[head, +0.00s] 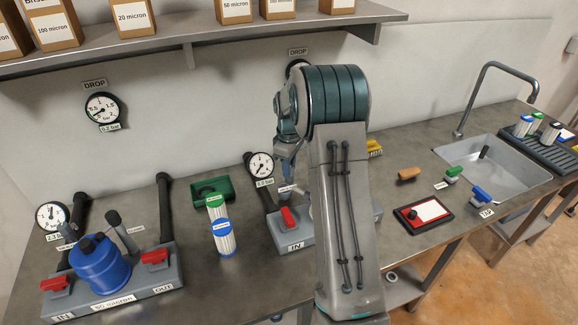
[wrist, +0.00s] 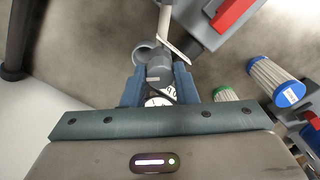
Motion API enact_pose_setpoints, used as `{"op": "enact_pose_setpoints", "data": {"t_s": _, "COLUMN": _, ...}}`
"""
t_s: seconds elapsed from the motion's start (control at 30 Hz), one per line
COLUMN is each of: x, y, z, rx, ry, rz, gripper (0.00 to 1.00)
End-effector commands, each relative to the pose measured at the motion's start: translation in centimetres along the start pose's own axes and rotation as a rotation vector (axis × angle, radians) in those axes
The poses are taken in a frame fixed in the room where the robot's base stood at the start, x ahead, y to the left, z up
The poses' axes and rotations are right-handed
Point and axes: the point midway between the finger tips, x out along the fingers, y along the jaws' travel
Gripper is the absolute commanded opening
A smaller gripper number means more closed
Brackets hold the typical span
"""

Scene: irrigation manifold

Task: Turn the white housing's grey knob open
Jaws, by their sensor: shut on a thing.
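My gripper (wrist: 160,76) is shut in the wrist view, with its blue fingers on either side of a grey knob (wrist: 157,66). A pale stem and a small white tag show just beyond the knob. In the head view my gripper (head: 287,170) points down over the middle manifold (head: 291,234), which has a red lever (head: 288,217) and an IN label. My arm covers most of this manifold, and I cannot make out the white housing's body. How far the knob is turned cannot be told.
A blue housing (head: 102,264) stands on the left manifold. A shelf with boxes (head: 130,16) runs above.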

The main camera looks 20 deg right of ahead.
Motion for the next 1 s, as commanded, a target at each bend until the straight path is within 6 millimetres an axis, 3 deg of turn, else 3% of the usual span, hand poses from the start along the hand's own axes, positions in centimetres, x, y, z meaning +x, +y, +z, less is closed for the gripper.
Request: {"op": "enact_pose_setpoints", "data": {"t_s": 1.0, "x": -0.12, "y": 0.07, "z": -0.05, "rx": 0.687, "ry": 0.003, "rz": 0.002, "gripper": 0.03}}
